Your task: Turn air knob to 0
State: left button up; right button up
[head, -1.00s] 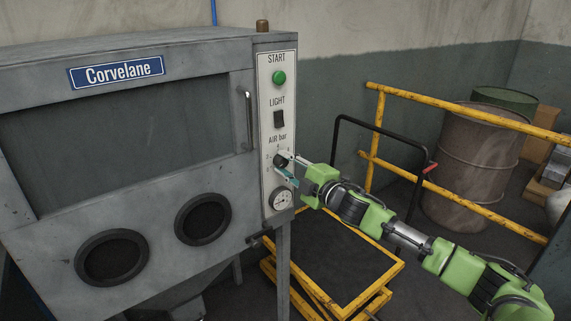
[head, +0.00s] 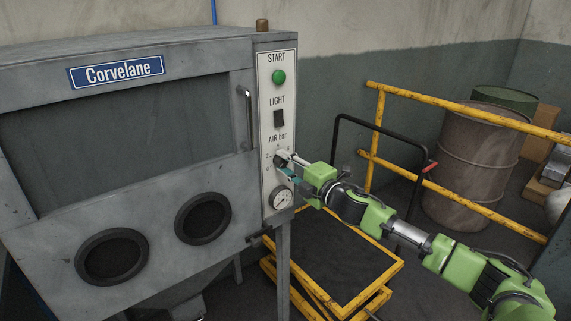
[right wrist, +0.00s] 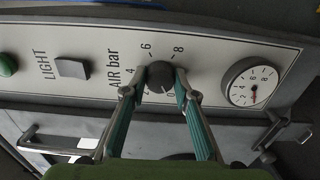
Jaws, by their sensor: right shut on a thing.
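The air knob (right wrist: 160,76) is a dark round knob under the "AIR bar" label, ringed by printed numbers, on the white control panel (right wrist: 205,54). My right gripper (head: 284,162) is at the panel. In the right wrist view its two teal-padded fingers are shut on the knob, one on each side. The knob's pointer mark cannot be made out clearly. In the head view the fingers largely cover the knob. The pressure gauge (right wrist: 250,84), with a red needle, sits beside the knob in the wrist view and below it in the head view (head: 281,199). My left gripper is out of view.
The green START button (head: 279,77) and black LIGHT switch (head: 279,118) are above the knob. The cabinet's door handle (head: 248,118) is just left of the panel. A yellow railing (head: 460,111) and a rusty drum (head: 462,170) stand at the right.

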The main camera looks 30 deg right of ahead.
jog(key=o, duration=1.1)
jog(key=shift+s, duration=0.1)
jog(key=shift+s+f, duration=0.15)
jog(key=shift+s, duration=0.35)
jog(key=shift+s+d, duration=0.15)
jog(key=shift+s, duration=1.65)
jog(key=shift+s+d, duration=0.15)
jog(key=shift+s, duration=1.65)
jog(key=shift+s+d, duration=0.15)
jog(key=shift+s, duration=1.65)
